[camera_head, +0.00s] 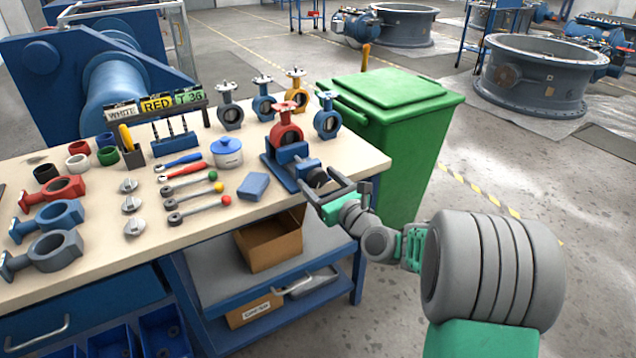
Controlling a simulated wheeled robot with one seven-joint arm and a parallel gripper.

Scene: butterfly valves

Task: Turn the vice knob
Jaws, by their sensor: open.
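A blue vice (291,159) stands near the right end of the workbench and holds a red butterfly valve (286,132) upright. The vice knob (317,177) is a dark round piece at the vice's front, facing my arm. My gripper (313,191) is open at the bench's front right edge. Its two fingers point toward the vice, one on each side of the knob or just in front of it. I cannot tell whether the fingers touch the knob.
A blue block (253,186) lies left of the vice. A green bin (391,140) stands close behind my arm. A cardboard box (269,243) sits on the shelf below. Floor at right is clear.

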